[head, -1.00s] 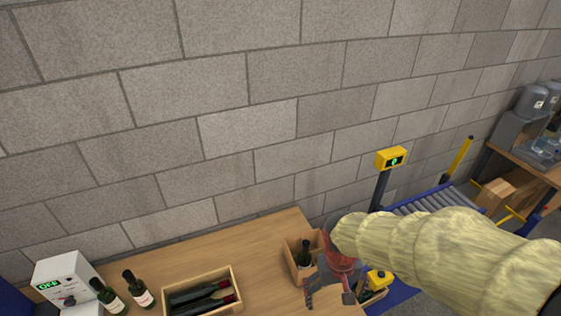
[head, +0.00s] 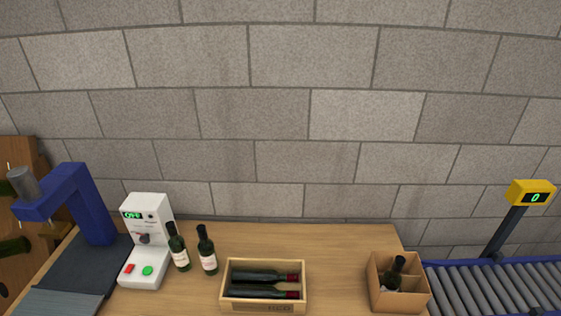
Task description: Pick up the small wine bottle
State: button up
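Several dark wine bottles show in the head view, and I cannot tell for sure which one is the small bottle. Two stand upright side by side on the wooden table: a left bottle (head: 178,252) and a right bottle (head: 208,256), both with pale labels. Two more lie in an open wooden crate (head: 263,306): a rear bottle (head: 260,276) and a front bottle (head: 258,292). Another bottle (head: 393,275) stands tilted in a brown divided box (head: 408,302) near the table's right end; its lower part is partly hidden. My gripper is not in view.
A white control box (head: 146,240) with a lit display and red and green buttons stands left of the upright bottles. A blue machine (head: 92,205) is farther left. A roller conveyor (head: 500,285) and yellow display (head: 530,194) are at right. Table (head: 335,262) is bare between crate and box.

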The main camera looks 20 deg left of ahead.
aim_at(178, 247)
jog(key=u, duration=2.05)
jog(key=l+z, duration=0.1)
jog(key=z, duration=0.8)
jog(key=i+l+z, duration=0.1)
jog(key=z, duration=0.8)
jog(key=k+j+z, duration=0.1)
jog(key=k+j, duration=0.2)
jog(key=j, duration=0.25)
jog(key=k+j, duration=0.35)
jog(key=j, duration=0.15)
jog(key=k+j+z, duration=0.15)
jog(key=k+j, duration=0.15)
jog(key=j, duration=0.2)
jog(key=j+z, duration=0.2)
jog(key=j, duration=1)
jog(key=i+j+z, duration=0.1)
jog(key=i+j, duration=0.3)
jog(key=j, duration=0.1)
